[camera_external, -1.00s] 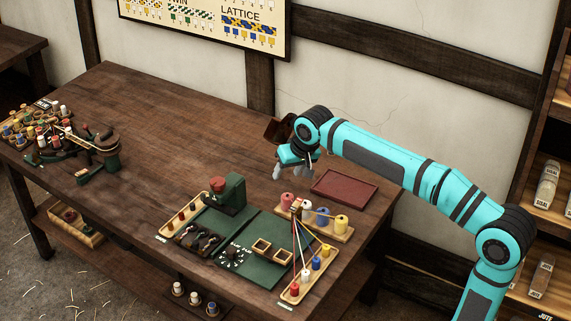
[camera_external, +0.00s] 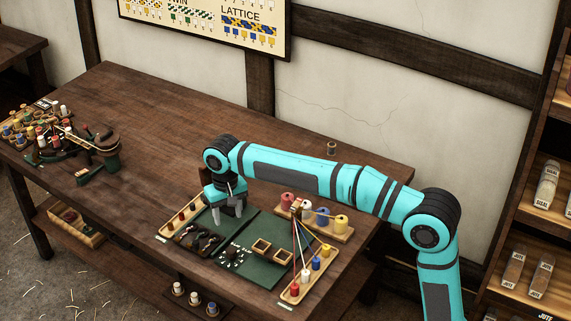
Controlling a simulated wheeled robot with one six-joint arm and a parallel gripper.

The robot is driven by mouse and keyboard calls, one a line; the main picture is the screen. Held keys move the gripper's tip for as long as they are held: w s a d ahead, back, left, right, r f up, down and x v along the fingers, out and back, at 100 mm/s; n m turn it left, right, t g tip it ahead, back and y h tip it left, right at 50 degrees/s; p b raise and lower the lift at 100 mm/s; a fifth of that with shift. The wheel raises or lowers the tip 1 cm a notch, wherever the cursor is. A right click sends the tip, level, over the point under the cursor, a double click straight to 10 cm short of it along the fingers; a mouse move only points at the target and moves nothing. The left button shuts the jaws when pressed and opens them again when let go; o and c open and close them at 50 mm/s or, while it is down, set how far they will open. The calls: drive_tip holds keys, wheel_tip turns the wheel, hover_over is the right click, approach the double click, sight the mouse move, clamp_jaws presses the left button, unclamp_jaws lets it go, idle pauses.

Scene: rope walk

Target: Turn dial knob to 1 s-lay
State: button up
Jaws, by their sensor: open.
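The dial knob (camera_external: 233,251) is a small dark knob ringed by white marks, on the front of the green work panel (camera_external: 262,231). The marks are too small to read, so I cannot tell where it points. My gripper (camera_external: 229,212) is open and empty, fingers pointing down. It is above the back left part of the panel, behind the knob in the picture and apart from it. My gripper and wrist hide the green post with the red top.
A tray of dark hooks (camera_external: 199,239) lies left of the knob. Two square wooden frames (camera_external: 261,247) and strung coloured cords (camera_external: 303,249) stand to its right. Spools (camera_external: 323,216) stand behind. The table's left middle (camera_external: 150,140) is clear.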

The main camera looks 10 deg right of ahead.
sight(231, 250)
wheel_tip(231, 250, down, 14)
drive_tip(key=shift+a+f, duration=0.1)
idle(0.5)
drive_tip(key=c, duration=1)
